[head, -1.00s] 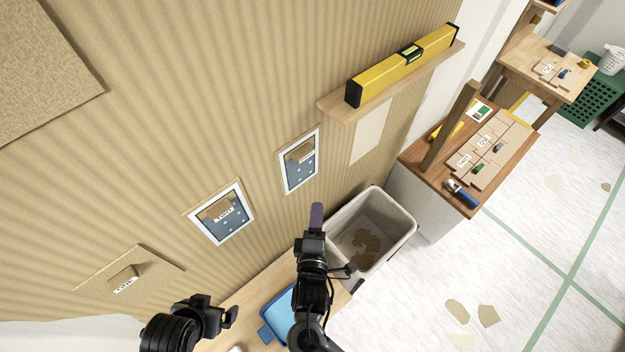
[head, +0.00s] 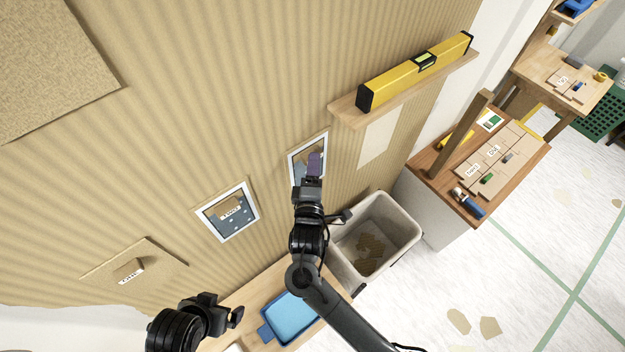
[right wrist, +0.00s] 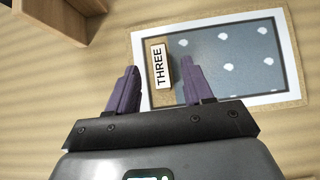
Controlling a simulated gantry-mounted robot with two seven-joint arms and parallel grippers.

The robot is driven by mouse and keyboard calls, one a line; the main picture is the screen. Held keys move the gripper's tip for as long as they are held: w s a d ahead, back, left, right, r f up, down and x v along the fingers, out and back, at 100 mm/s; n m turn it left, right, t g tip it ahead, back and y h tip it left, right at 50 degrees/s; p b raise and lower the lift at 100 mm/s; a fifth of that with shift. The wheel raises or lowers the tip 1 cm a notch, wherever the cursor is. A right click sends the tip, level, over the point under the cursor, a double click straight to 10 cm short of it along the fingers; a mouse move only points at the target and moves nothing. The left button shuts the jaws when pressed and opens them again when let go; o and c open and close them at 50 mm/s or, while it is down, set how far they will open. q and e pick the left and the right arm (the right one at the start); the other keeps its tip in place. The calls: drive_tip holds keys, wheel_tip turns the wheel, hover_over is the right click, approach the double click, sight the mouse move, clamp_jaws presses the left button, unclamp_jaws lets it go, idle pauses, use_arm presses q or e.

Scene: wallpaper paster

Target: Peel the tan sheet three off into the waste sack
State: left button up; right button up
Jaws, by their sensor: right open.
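The tan tab labelled THREE (right wrist: 159,66) stands at the left side of a blue, white-spotted panel (right wrist: 232,62) with a white border, in the right wrist view. My right gripper (head: 315,165) is open in front of this panel in the head view, covering most of it and the tab. In the right wrist view, its purple fingers lie on either side of the tab; contact cannot be told. The waste sack looks to be the open grey bin (head: 408,222), with tan scraps inside, below and right of the panel. My left gripper (head: 222,312) is low at the left; its jaw state is unclear.
A wooden shelf (head: 350,116) with a yellow level (head: 415,72) juts from the wall above the right arm. A second spotted panel (head: 228,222) and a tan sheet (head: 155,262) are further left. A blue tray (head: 290,316) lies on the bench below.

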drive_tip(key=shift+w, duration=1)
drive_tip(key=shift+d, duration=0.1)
clamp_jaws()
